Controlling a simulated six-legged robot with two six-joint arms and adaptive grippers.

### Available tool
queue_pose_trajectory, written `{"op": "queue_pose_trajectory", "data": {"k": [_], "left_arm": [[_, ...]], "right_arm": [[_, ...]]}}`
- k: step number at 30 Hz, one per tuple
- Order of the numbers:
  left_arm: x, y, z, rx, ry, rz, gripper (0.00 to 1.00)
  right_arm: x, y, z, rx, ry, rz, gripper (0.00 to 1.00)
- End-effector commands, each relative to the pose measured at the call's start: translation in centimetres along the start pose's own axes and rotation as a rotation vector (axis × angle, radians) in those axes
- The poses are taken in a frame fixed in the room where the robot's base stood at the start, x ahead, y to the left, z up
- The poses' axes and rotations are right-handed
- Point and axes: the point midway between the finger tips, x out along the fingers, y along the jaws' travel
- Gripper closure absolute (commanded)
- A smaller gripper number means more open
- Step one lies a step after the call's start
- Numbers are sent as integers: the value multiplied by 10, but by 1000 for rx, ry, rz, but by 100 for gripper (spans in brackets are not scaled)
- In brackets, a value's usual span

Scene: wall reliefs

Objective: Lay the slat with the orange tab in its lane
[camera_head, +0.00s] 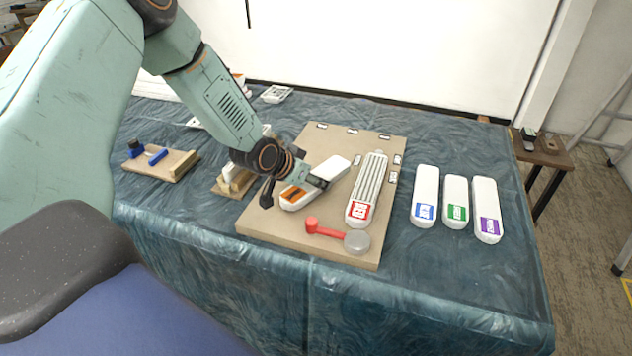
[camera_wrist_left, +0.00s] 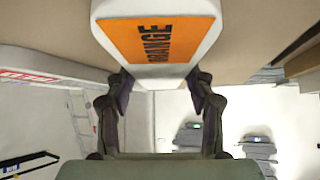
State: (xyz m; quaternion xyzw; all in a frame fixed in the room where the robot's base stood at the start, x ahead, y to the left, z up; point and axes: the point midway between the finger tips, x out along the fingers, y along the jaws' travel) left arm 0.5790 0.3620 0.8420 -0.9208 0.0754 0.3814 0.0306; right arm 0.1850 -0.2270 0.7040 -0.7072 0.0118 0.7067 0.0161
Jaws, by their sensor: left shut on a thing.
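The white slat with the orange tab (camera_head: 333,170) is over the left part of the tan board (camera_head: 262,221). It slants, with its orange end toward the near left. My left gripper (camera_head: 312,184) is shut on this slat near its orange end. In the left wrist view, my left gripper's fingers (camera_wrist_left: 160,88) sit on either side of the slat, just past the orange tab (camera_wrist_left: 162,40) that reads ORANGE. I cannot tell whether the slat touches the board. A ribbed white slat with a red tab (camera_head: 370,178) lies on the board to the right. My right gripper is not in view.
A red-handled tool with a grey disc (camera_head: 357,242) lies at the board's near edge. White slats with blue (camera_head: 427,188), green (camera_head: 456,196) and purple tabs (camera_head: 486,200) lie right of the board. Small wooden fixtures (camera_head: 178,166) stand left. Small labels line the board's far and right edges.

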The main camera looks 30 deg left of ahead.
Motion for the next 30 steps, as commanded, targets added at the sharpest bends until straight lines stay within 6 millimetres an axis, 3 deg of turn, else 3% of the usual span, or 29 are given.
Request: {"op": "queue_pose_trajectory", "data": {"k": [2, 8, 21, 30], "left_arm": [[0, 0, -1, 0, 2, -1, 87], [-2, 0, -4, 0, 3, -1, 87], [-58, 0, -60, -1, 5, 0, 87], [-68, 4, -71, 12, 1, 10, 87]], "right_arm": [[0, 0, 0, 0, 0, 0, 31], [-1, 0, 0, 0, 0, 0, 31], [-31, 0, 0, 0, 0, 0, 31], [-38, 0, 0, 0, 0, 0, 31]]}}
